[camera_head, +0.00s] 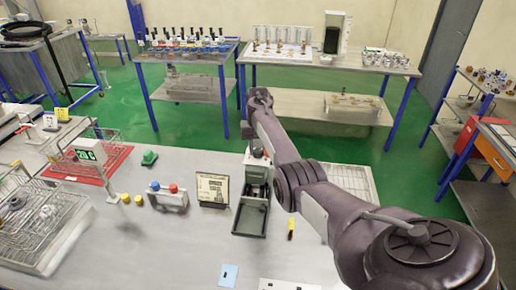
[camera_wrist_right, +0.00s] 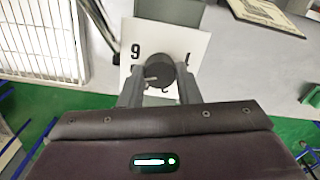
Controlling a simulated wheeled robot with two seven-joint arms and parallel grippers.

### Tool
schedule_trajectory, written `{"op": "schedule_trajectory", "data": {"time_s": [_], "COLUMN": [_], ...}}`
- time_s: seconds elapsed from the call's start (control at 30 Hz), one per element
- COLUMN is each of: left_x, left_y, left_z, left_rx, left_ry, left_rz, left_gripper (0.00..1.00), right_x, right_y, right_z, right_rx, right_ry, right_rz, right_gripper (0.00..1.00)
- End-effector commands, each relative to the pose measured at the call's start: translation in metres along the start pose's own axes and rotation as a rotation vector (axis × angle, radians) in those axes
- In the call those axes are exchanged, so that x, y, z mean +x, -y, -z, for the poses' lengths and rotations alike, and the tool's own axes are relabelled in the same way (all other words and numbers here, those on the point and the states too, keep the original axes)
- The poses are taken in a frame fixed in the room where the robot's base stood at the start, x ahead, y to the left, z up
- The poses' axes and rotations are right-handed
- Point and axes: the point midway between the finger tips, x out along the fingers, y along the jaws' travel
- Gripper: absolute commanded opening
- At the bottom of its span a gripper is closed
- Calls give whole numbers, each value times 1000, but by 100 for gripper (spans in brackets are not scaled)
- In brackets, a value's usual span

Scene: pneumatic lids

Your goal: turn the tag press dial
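The tag press (camera_head: 252,190) is a grey-green upright device with a dark tray at its front, standing on the bench in the head view. In the right wrist view its dial (camera_wrist_right: 160,76) is a dark round knob on a white plate (camera_wrist_right: 191,45) marked with a 9 and other partly covered characters. My right gripper (camera_wrist_right: 160,84) has its two fingers apart, one on each side of the dial. I cannot tell whether they press on it. In the head view my right arm reaches past the press; the fingertips and dial are hidden there. My left gripper is out of view.
A framed plate (camera_head: 212,188) and a stand with a blue and a red knob (camera_head: 170,192) stand left of the press. A yellow marker (camera_head: 291,228) lies to its right. A white rack (camera_wrist_right: 42,38) shows in the right wrist view.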

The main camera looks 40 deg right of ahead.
Motion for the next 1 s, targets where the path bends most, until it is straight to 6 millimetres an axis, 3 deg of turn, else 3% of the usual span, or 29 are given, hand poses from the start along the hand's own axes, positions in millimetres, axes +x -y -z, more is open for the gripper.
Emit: {"op": "schedule_trajectory", "data": {"time_s": [0.03, 0.17, 0.67, 0.87, 1.0], "left_x": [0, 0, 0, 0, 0], "left_y": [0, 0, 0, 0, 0], "left_z": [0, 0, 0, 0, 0], "left_rx": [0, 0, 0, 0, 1], "left_ry": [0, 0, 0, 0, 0], "left_rz": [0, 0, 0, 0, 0], "left_gripper": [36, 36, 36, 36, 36], "right_x": [0, 0, 0, 0, 0], "right_y": [0, 0, 0, -1, -1], "right_z": [0, 0, 0, 0, 0], "right_rx": [-1, -1, -10, -183, -441], "right_ry": [1, 1, 0, 1, 1], "right_rz": [0, 0, 0, 0, 0], "right_gripper": [35, 52, 52, 52, 52]}}
